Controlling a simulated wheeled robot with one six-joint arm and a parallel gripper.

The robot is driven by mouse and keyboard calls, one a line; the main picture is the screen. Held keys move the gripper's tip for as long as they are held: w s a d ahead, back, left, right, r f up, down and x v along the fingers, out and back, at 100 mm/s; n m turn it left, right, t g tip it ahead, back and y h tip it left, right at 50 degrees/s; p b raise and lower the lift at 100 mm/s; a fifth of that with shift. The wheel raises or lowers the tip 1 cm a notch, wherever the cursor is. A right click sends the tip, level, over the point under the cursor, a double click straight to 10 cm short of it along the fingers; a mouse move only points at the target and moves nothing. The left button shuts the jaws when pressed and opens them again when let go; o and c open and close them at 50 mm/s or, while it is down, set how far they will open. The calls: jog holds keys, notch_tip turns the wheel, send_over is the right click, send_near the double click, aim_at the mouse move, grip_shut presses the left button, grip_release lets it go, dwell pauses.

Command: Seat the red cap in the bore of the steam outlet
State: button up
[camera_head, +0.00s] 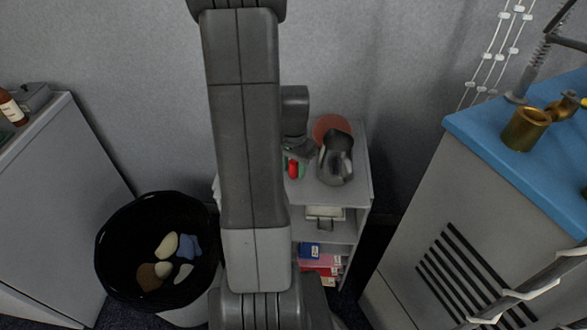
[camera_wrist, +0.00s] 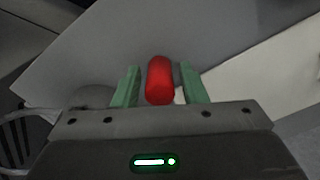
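The red cap (camera_head: 293,168) is at the top of a small grey shelf cart, left of a steel pitcher. In the wrist view the red cap (camera_wrist: 160,80) is a rounded red cylinder between the two green fingers. My gripper (camera_wrist: 160,86) is around it, with a narrow gap showing on each side, so it looks open. My gripper (camera_head: 294,165) also shows over the cart. I cannot tell whether the cap touches the cart top. A brass open-topped cylinder (camera_head: 525,129), which looks like the steam outlet, stands on the blue-topped machine at right. Its inside is only partly visible.
The steel pitcher (camera_head: 337,160) stands close right of my gripper, with a reddish disc (camera_head: 332,126) behind it. The cart (camera_head: 335,196) has lower shelves with boxes. A black bin (camera_head: 118,250) stands at left. Another brass fitting (camera_head: 563,104) is beside the cylinder.

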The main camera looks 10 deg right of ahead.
grip_shut()
